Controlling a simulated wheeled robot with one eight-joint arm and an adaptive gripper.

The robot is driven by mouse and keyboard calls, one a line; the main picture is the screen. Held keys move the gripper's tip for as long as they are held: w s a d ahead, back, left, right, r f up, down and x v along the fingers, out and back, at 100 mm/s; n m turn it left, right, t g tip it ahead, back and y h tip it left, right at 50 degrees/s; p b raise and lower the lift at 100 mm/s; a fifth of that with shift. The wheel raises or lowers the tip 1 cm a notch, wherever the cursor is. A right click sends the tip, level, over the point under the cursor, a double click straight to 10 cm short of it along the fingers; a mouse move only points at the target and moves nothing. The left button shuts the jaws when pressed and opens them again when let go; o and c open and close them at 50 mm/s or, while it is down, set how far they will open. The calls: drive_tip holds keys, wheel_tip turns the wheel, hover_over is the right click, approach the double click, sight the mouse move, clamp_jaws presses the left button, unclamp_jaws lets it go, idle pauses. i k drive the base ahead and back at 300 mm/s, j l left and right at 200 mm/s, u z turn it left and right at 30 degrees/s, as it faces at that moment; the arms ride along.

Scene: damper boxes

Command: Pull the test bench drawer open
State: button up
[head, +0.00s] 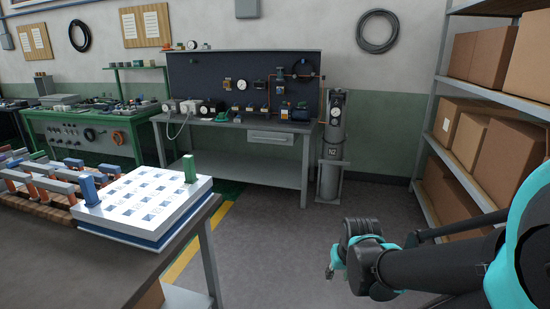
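The test bench (236,178) stands against the back wall, grey, with a dark back panel carrying gauges and fittings. Its drawer (270,138) hangs under the right part of the worktop and looks closed, with a small handle on its front. My gripper (331,272) is at the lower middle right, at the end of my dark arm. It is well in front of the bench and apart from the drawer. Its fingers are small and partly hidden, so I cannot tell whether they are open or shut.
A table (120,262) with a white tray (150,196) fills the lower left. A gas cylinder (331,150) stands right of the bench. A shelf (455,190) with cardboard boxes lines the right side. The floor (290,225) before the bench is clear.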

sight(275, 132)
drive_tip(key=i+z, duration=0.35)
drive_tip(key=i, duration=2.6)
